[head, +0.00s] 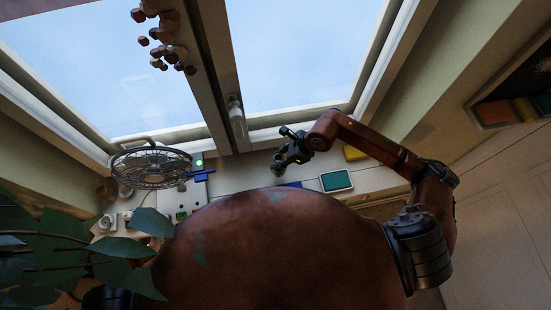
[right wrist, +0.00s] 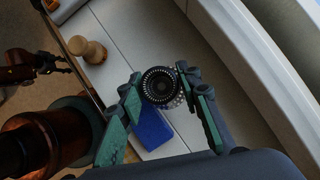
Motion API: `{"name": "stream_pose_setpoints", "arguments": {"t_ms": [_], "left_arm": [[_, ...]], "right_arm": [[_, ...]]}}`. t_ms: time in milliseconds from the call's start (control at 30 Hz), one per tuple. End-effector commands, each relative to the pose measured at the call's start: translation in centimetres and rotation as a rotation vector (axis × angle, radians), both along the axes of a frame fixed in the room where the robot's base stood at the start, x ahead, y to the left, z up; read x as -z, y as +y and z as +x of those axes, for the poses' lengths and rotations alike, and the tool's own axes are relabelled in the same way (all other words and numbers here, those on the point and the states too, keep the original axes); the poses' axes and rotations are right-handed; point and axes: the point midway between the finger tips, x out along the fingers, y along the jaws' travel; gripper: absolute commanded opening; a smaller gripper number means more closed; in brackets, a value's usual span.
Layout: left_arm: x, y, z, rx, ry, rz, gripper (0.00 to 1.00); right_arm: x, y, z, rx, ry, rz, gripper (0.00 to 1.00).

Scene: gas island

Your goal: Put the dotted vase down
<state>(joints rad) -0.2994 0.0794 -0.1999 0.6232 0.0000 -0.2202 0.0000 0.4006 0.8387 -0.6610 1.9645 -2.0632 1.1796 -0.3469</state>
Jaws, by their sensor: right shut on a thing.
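The dotted vase (right wrist: 160,87) shows in the right wrist view from above as a dark round mouth ringed with pale dots. My right gripper (right wrist: 163,88) is shut on it, with one green-padded finger on each side. In the head view my right gripper (head: 285,153) is over the windowsill counter, near the window's centre post. The vase is too small and dark there to make out well. I cannot tell whether its base touches the counter. My left gripper (right wrist: 55,62) shows small at the left of the right wrist view, away from the vase; its jaw state is unclear.
A blue flat item (right wrist: 152,128) lies close to the vase. A teal-topped pad (head: 336,181) and a yellow block (head: 354,153) lie to the right on the counter (head: 240,176). A wire fan (head: 151,167) stands left. A wooden knobbed object (right wrist: 88,49) is farther off.

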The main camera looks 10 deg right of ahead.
Motion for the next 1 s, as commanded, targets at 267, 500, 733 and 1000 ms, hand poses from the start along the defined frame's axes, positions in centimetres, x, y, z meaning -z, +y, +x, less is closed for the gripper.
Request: {"name": "stream_pose_setpoints", "arguments": {"t_ms": [267,500,733,1000], "left_arm": [[-0.6,0.0,0.1,0.000,-0.001,0.000,0.35],[-2.0,0.0,-0.1,0.000,0.001,0.000,0.35],[-1.9,0.0,-0.1,0.000,0.002,0.000,0.35],[-1.9,0.0,-0.2,0.000,0.003,0.000,0.35]], "right_arm": [[2.2,0.8,1.9,-0.003,-0.002,0.000,0.00],[5.1,0.9,2.3,0.000,0.000,0.002,0.00],[5.8,0.9,2.3,-0.004,-0.004,0.001,0.00],[5.9,0.8,2.3,-0.003,-0.002,-0.001,0.47]]}}
